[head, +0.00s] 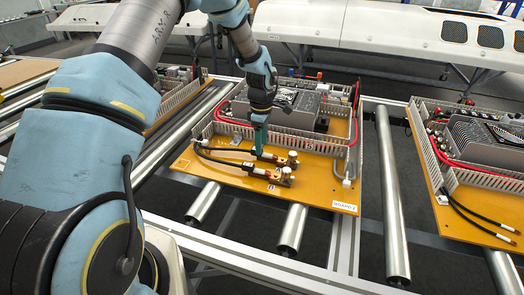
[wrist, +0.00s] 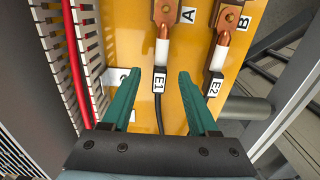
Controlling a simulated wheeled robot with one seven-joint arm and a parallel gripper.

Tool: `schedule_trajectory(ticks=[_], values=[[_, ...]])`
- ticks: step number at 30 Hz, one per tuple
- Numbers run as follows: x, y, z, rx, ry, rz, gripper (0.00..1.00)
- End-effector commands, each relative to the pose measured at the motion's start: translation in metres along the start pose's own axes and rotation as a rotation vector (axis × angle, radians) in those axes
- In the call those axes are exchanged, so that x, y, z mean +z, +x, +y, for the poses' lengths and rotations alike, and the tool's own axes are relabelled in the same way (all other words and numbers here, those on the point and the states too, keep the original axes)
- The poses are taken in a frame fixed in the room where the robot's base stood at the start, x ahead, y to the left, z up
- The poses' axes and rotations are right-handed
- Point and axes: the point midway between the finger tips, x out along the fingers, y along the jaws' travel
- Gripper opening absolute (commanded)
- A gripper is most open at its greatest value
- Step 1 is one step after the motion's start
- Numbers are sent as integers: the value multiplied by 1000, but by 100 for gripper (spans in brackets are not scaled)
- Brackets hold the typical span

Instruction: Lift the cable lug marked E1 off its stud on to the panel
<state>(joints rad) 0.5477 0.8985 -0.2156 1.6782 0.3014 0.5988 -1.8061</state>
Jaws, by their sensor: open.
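The cable lug marked E1 (wrist: 165,33) is copper, with a white sleeve, a tag reading E1 and a black cable. Its flat end lies at the stud by letter A, at the top edge of the wrist view; the stud's tip is cut off there. In the head view the E1 lug (head: 274,158) is the one nearer the duct, on the orange panel (head: 225,178). My gripper (wrist: 158,72) is open and empty, its teal fingers on either side of the E1 tag in the picture. In the head view my gripper (head: 259,153) points down by the E1 cable. Contact cannot be told.
A second lug marked E2 (wrist: 222,40) sits by letter B, right of E1. A slotted grey duct (wrist: 75,55) with a red wire runs along the left. A similar panel (head: 465,210) stands at the right of the head view, beyond metal rollers (head: 390,200).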

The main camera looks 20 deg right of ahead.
Motion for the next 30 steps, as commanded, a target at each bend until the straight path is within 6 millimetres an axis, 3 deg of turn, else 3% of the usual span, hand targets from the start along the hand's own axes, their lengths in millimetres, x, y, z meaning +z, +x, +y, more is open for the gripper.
schedule_trajectory(ticks=[6,14,30], values=[[0,22,-1,1,0,-2,60],[0,25,0,2,1,-1,60],[0,25,0,2,0,-1,0]])
